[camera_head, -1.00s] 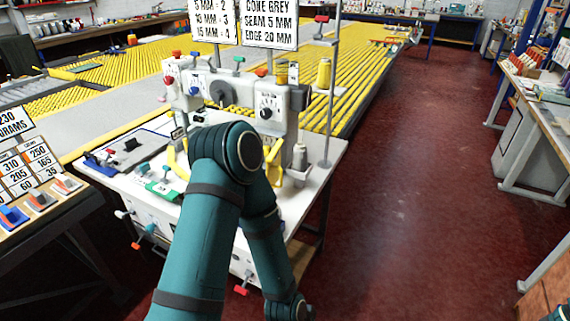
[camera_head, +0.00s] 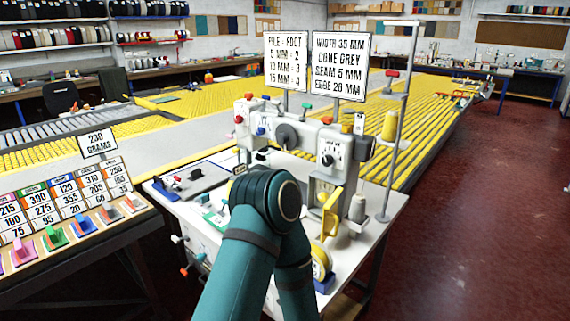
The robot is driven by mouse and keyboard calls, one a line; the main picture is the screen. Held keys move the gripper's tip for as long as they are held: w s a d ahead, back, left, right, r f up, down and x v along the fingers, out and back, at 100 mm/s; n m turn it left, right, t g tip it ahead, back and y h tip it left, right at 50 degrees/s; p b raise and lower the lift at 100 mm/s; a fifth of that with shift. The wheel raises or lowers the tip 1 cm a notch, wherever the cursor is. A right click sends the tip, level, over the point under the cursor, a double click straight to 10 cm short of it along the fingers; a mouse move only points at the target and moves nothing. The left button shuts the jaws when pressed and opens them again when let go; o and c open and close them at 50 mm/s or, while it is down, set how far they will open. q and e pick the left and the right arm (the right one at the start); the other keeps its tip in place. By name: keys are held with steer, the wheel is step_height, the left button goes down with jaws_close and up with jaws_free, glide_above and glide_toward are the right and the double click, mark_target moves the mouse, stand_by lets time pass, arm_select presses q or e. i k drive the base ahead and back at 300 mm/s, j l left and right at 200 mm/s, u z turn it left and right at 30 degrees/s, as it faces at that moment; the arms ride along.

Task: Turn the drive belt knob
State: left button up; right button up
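The white sewing machine (camera_head: 310,145) stands on a white table in the middle of the head view. Its front carries a large dark grey round knob (camera_head: 286,136), a small black dial with marks around it (camera_head: 328,160), a blue knob (camera_head: 260,131) and a red knob (camera_head: 239,119). The labels are too small to read, so I cannot tell which is the drive belt knob. My teal arm, seemingly the left, rises in front of the machine and bends back down, hiding part of the table. Neither gripper is in view.
Two signs (camera_head: 287,60) stand above the machine. A thread stand with a yellow cone (camera_head: 389,126) rises at its right. A side table with a number board (camera_head: 62,205) and coloured clips is at left. The red floor (camera_head: 480,220) at right is clear.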

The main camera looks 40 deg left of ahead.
mark_target(323, 197)
steer(key=u, duration=1.1)
